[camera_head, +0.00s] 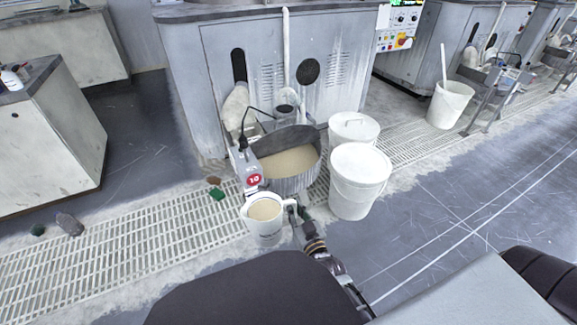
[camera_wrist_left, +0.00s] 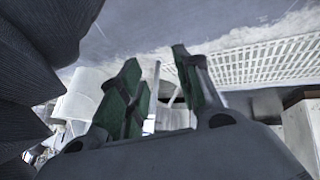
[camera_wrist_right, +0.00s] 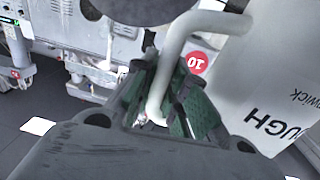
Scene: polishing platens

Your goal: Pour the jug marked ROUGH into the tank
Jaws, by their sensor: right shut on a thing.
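The white jug (camera_head: 264,230) holds tan liquid and looks upright, just in front of the tank. My right gripper (camera_head: 296,213) is shut on its handle. In the right wrist view the gripper (camera_wrist_right: 170,95) closes around the white handle (camera_wrist_right: 183,32), and the jug's side (camera_wrist_right: 290,75) shows the letters "UGH"; the rest of the word is cut off. The tank (camera_head: 292,183) is a round grey metal tub with tan liquid inside, behind and right of the jug. My left gripper (camera_wrist_left: 160,85) is open and empty; it is not in the head view.
A device with a red "10" badge (camera_head: 254,180) stands at the tank's left edge, close to the jug. White lidded buckets (camera_head: 358,190) (camera_head: 352,128) stand right of the tank. A grey machine cabinet (camera_head: 215,60) is behind. Floor grating (camera_head: 130,240) lies open to the left.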

